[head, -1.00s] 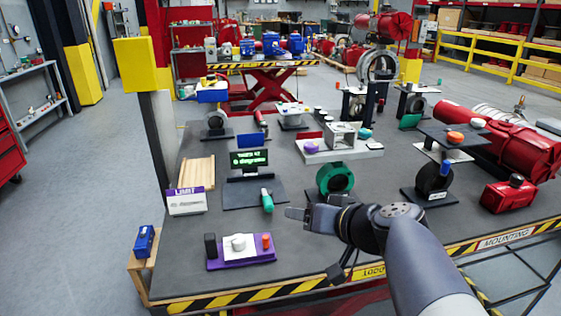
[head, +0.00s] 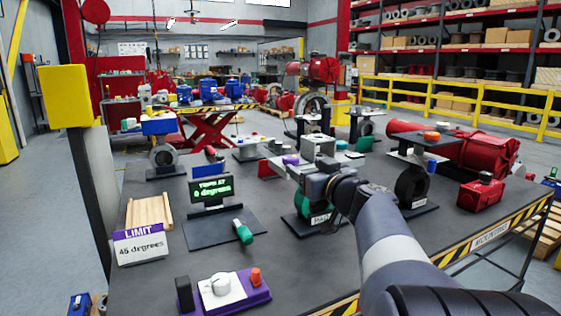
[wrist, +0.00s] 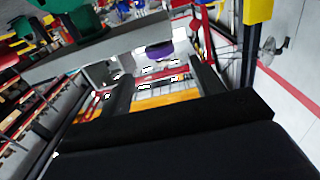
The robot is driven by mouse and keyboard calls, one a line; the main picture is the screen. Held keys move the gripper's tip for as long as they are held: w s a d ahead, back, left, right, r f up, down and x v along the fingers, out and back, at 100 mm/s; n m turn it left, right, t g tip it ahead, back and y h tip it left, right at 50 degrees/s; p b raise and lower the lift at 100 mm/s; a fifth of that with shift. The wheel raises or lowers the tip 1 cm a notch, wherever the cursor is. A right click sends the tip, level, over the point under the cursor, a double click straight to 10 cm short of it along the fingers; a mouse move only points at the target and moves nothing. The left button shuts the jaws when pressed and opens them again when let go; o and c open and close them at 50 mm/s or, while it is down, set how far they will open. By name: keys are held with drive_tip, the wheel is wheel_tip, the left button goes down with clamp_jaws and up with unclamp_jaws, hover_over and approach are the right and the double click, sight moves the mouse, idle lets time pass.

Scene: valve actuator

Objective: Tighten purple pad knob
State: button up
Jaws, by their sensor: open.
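The purple pad (head: 253,288) lies at the front of the table, with a white dial knob (head: 219,284), an orange knob (head: 255,276) and a black block (head: 184,293) on it. A purple knob (head: 291,160) stands on a pale plate atop a green valve (head: 298,204). My gripper (head: 298,168) is beside that plate, apart from the purple pad. In the wrist view my gripper (wrist: 163,82) is open with nothing between its fingers; the purple knob (wrist: 159,50) shows beyond them. My arm hides part of the valve and plate.
A display (head: 211,189) reads 0 degrees. A sign (head: 140,244) reads LIMIT 45 degrees. A metal box (head: 318,147) stands near my gripper. A green-handled tool (head: 243,232) lies mid-table. Red actuators (head: 480,192) stand at right.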

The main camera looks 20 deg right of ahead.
sight(295, 161)
drive_tip(key=w+p, duration=0.1)
drive_tip(key=w, duration=0.7)
drive_tip(key=shift+w+a+p, duration=0.15)
drive_tip(key=shift+w+p, duration=0.1)
drive_tip(key=shift+p, duration=0.1)
drive_tip(key=c, duration=1)
drive_tip(key=shift+o, duration=0.2)
